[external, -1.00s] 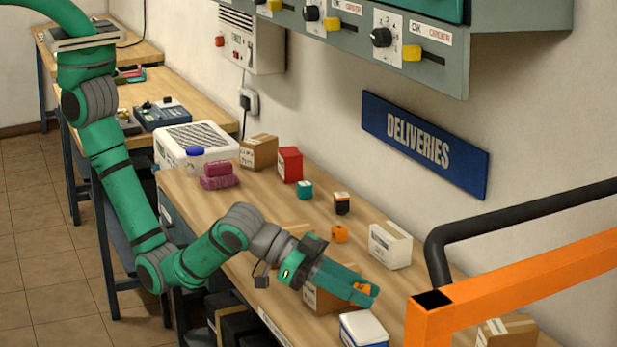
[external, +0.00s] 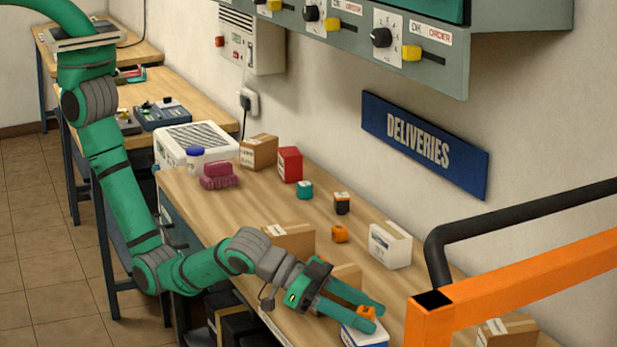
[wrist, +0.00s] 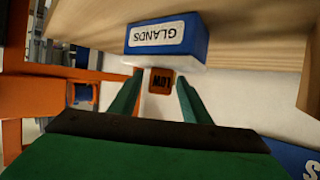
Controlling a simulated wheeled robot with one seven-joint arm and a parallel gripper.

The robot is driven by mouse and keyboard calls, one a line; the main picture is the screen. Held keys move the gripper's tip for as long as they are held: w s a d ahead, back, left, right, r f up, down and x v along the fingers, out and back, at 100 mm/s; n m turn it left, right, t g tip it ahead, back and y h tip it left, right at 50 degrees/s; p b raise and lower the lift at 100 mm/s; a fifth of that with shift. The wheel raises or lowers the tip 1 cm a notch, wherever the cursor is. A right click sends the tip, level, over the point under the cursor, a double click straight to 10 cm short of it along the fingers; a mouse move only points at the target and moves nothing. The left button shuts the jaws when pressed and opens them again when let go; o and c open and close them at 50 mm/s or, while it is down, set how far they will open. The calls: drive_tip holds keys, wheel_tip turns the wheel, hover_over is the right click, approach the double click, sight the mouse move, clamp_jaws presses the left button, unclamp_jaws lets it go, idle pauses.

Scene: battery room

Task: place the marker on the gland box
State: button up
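The orange marker (external: 366,313) stands on the white lid of the blue and white gland box (external: 363,334) near the front edge of the bench. In the wrist view, which looks upside down, the marker (wrist: 162,80) reads "LOW" and touches the lid of the box labelled "GLANDS" (wrist: 167,36). My gripper (external: 377,318) is open around the marker, one finger on each side. In the wrist view, a gap shows between the marker and each finger of my gripper (wrist: 161,88). The far finger and the marker partly hide the lid in the external view.
Cardboard boxes (external: 288,236) lie behind my gripper, and a white box (external: 390,245) stands further back. An orange frame (external: 520,280) rises at the right.

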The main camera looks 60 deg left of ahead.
drive_tip(key=shift+r, duration=0.2)
drive_tip(key=v, duration=1.2)
idle(0.4)
